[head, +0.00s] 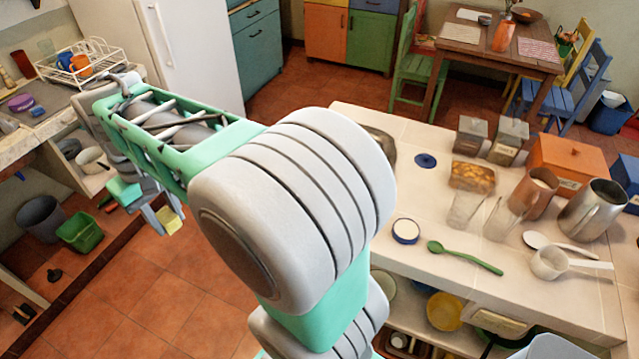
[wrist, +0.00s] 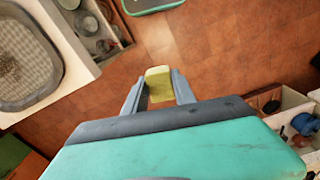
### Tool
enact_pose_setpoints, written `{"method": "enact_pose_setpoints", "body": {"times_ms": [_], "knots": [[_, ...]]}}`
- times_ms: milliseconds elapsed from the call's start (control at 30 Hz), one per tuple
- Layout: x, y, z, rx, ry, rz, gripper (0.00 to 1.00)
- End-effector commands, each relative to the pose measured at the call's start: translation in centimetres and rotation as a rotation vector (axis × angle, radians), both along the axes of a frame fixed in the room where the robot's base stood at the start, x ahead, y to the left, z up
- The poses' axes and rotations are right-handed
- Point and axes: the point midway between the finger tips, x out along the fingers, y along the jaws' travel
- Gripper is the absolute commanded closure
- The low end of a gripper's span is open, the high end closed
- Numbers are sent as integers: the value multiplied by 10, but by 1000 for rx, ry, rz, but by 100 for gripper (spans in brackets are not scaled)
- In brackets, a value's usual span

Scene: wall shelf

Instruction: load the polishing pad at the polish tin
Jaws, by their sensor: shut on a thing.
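The polishing pad is a small yellow block (head: 172,224), and it also shows in the wrist view (wrist: 159,84). My gripper (wrist: 158,90) is shut on it, with a grey finger on each side. In the head view my gripper (head: 166,213) hangs over the tiled floor at the left, well away from the counter. A round, open tin with a blue rim and white contents (head: 405,231), which looks like the polish tin, sits near the counter's left edge. A flat blue disc (head: 426,160), perhaps its lid, lies farther back. The wrist view does not show the tin.
A green spoon (head: 465,258) lies right of the tin. Glasses, a steel jug (head: 592,211), a copper mug (head: 533,193), a white scoop (head: 550,263) and an orange box (head: 572,165) crowd the counter's right. A green bin (head: 81,232) stands on the floor at left.

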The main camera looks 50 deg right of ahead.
Motion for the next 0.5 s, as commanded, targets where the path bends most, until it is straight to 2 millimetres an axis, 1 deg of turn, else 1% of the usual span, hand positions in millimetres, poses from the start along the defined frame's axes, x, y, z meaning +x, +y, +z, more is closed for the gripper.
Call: {"method": "enact_pose_setpoints", "body": {"times_ms": [33,67,167,200,267,300,367,400,467,500], "knots": [[-1,-17,-3,0,1,-7,100],[-1,-29,-5,0,1,-6,100],[-8,-80,-12,0,0,3,100],[-13,-102,-15,0,0,9,100],[-24,-136,-20,0,1,20,100],[-34,-160,-24,1,2,27,100],[-52,-195,-29,0,1,36,100],[-66,-218,-33,1,1,44,100],[-91,-251,-39,1,1,56,100],[-109,-272,-42,1,1,64,100]]}}
